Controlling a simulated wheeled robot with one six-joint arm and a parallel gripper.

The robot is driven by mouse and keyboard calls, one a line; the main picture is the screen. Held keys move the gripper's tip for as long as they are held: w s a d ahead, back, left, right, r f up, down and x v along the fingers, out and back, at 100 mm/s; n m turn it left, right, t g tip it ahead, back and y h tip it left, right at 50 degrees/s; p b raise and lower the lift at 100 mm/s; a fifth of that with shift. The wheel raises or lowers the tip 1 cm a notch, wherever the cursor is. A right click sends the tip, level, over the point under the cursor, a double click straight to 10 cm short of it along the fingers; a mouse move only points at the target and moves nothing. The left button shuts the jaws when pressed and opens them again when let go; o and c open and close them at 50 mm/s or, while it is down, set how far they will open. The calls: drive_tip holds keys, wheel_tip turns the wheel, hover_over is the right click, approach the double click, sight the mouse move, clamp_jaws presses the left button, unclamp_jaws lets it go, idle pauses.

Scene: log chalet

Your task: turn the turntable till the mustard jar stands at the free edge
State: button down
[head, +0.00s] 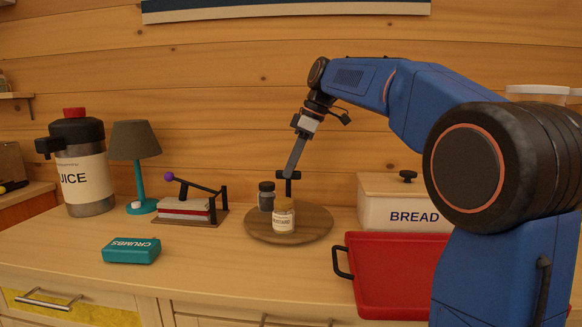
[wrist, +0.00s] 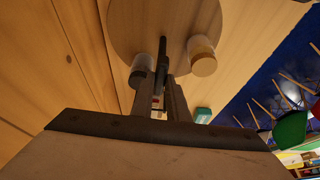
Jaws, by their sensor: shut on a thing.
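The round wooden turntable (head: 318,228) lies on the counter; it also shows at the top of the wrist view (wrist: 128,28). The mustard jar (head: 284,218), with a tan lid and pale label, stands upright near the turntable's front rim, on the side facing the counter's front edge. In the wrist view the mustard jar (wrist: 203,58) is right of the fingers. A dark upright post with a crossbar (head: 288,186) rises from the turntable behind the jar. My gripper (head: 290,174) is shut on this post from above; the post shows between the fingers in the wrist view (wrist: 162,62).
A grey-lidded jar (head: 266,196) stands on the turntable, left of the post. A red tray (head: 385,270) lies close at right, before the bread box (head: 385,212). A teal crumbs box (head: 131,251), lamp (head: 136,150) and juice dispenser (head: 82,170) stand left. Counter in front is clear.

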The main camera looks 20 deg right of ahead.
idle(0.5)
drive_tip(key=c, duration=1.7)
unclamp_jaws()
drive_tip(key=v, duration=1.7)
drive_tip(key=shift+d+r, duration=0.15)
drive_tip(key=shift+d, duration=0.1)
